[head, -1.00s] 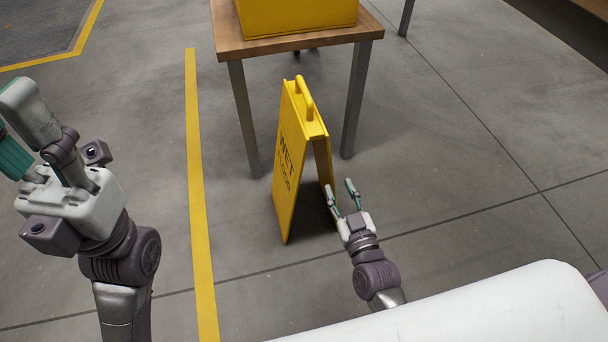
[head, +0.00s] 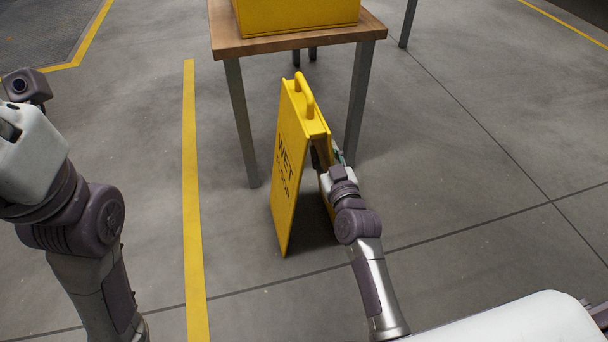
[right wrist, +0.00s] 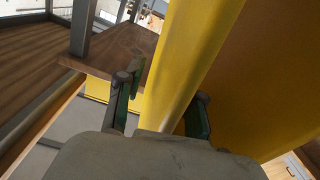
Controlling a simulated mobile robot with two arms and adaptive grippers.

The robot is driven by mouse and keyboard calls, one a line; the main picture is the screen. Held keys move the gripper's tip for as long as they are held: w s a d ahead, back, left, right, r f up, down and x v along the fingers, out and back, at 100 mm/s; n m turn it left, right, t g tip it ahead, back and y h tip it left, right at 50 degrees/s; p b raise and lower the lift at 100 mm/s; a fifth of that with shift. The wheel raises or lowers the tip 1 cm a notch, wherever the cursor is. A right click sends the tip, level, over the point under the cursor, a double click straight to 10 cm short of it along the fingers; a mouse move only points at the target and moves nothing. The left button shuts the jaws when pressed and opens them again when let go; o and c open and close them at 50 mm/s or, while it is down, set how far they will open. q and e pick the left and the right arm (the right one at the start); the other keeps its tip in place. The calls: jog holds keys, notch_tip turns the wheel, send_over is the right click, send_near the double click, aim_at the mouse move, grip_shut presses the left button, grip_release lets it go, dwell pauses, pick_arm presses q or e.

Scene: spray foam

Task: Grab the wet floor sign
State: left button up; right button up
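The yellow wet floor sign (head: 288,165) stands upright as an A-frame on the grey floor in the middle of the head view, with a handle on top and dark lettering on its left panel. My right gripper (head: 328,158) is at the sign's right panel, its fingertips partly hidden there. In the right wrist view, the open fingers of my right gripper (right wrist: 165,100) are on either side of the yellow edge of the sign (right wrist: 185,70), with a gap at the left finger. My left gripper (head: 28,155) is cut off at the left edge, its fingers not visible.
A wooden table (head: 300,42) with metal legs stands just behind the sign, bearing a yellow box (head: 298,15). A yellow floor line (head: 192,200) runs left of the sign. The floor to the right is clear.

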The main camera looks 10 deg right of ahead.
jog(key=shift+w, duration=0.15)
grip_shut()
jog(key=shift+r, duration=0.15)
dwell(0.4)
